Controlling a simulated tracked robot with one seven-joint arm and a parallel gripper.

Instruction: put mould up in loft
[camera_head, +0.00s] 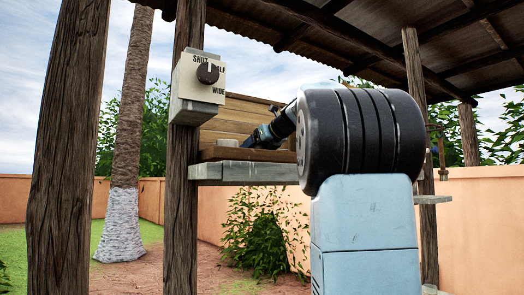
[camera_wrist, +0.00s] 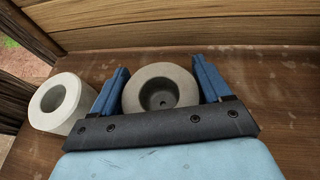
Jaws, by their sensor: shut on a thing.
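The mould (camera_wrist: 158,73), a grey round ring-like piece with a deep round hollow, is between the two blue fingers of my gripper (camera_wrist: 161,70) in the wrist view. The fingers are shut on its sides. The mould is over the brown wooden boards of the loft (camera_wrist: 285,120); I cannot tell if it touches them. In the head view my gripper (camera_head: 262,136) reaches in over the loft (camera_head: 225,154), and the held mould is not clearly seen there.
A second pale round hollow piece (camera_wrist: 50,98) lies left of my gripper, close to the left finger. A plank wall (camera_wrist: 180,18) stands behind. The boards to the right are clear.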

